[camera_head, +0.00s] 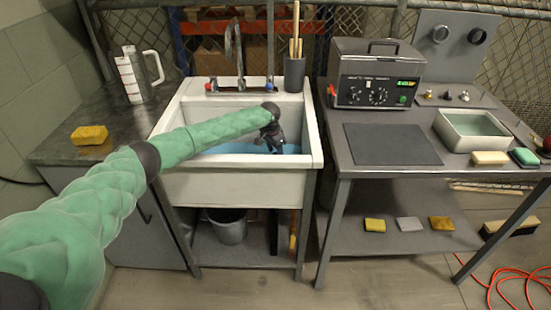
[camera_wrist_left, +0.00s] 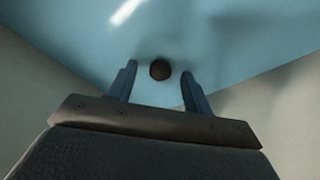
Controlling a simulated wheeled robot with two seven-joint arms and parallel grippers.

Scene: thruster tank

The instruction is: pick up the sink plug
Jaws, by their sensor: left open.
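The sink (camera_head: 235,185) is a white basin with blue water (camera_head: 235,148) in it. My left gripper (camera_head: 276,147) reaches down into the right part of the basin; its fingers also show in the left wrist view (camera_wrist_left: 159,84), open and pointing down toward the water. A small round dark brown thing, which looks like the sink plug (camera_wrist_left: 160,69), appears between the fingertips in that view, with gaps on both sides. I cannot tell its exact depth below the fingertips. The plug does not show in the head view. My right gripper is not in view.
A faucet (camera_head: 238,60) and a dark cup of utensils (camera_head: 294,74) stand at the sink's back edge. A jug (camera_head: 133,75) and a yellow sponge (camera_head: 89,135) are on the left counter. A metal control box (camera_head: 376,76) stands on the right table. The basin walls are close around my gripper.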

